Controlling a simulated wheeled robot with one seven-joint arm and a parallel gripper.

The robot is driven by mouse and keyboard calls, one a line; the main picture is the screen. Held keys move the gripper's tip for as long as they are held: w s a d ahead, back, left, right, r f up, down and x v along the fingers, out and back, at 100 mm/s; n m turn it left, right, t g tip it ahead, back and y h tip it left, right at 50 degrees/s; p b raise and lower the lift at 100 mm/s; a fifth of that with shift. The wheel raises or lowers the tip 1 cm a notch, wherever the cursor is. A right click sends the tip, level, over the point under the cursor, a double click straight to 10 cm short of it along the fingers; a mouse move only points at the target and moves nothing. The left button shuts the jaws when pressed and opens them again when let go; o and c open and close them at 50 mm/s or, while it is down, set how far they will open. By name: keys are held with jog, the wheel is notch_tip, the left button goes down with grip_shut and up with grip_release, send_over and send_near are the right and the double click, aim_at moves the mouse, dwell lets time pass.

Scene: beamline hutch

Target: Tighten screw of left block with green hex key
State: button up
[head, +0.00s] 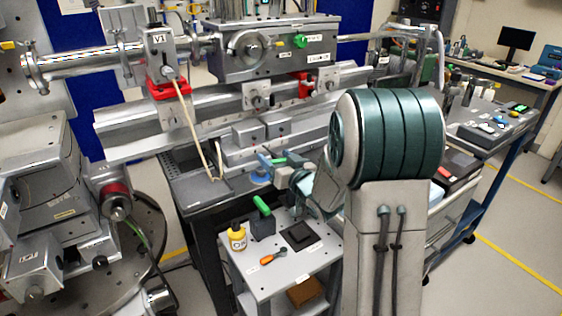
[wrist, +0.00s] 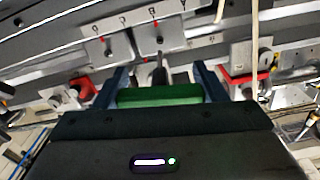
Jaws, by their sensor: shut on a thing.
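Two grey blocks sit side by side on the rail in the head view, the left block (head: 247,133) and the right block (head: 276,125). In the wrist view two grey blocks with dark screw holes, one at left (wrist: 113,50) and one at right (wrist: 160,33), show ahead. My gripper (wrist: 161,88) is shut on the green handle of the hex key (wrist: 160,96). The key's dark shaft points forward toward the right-hand block in that view; whether its tip touches is unclear. In the head view my gripper (head: 267,168) is just in front of the rail, below the blocks, partly hidden by my arm.
A small cart (head: 285,268) below holds a yellow bottle (head: 237,237), a dark holder (head: 263,226) with another green handle (head: 262,205), and an orange-handled tool (head: 273,257). A pale cable (head: 192,130) hangs left of the blocks. Red clamps (head: 169,88) stand behind.

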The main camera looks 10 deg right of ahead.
aim_at(269, 151)
jog(key=shift+p+x, duration=0.4)
jog(key=shift+x, duration=1.65)
jog(key=shift+f+n+b, duration=0.25)
jog(key=shift+n+b, duration=0.25)
jog(key=shift+b, duration=0.4)
jog(key=shift+n+b, duration=0.7)
jog(key=shift+b, duration=0.1)
jog(key=shift+n+b, duration=0.6)
jog(key=shift+b, duration=0.05)
jog(key=shift+r, duration=0.25)
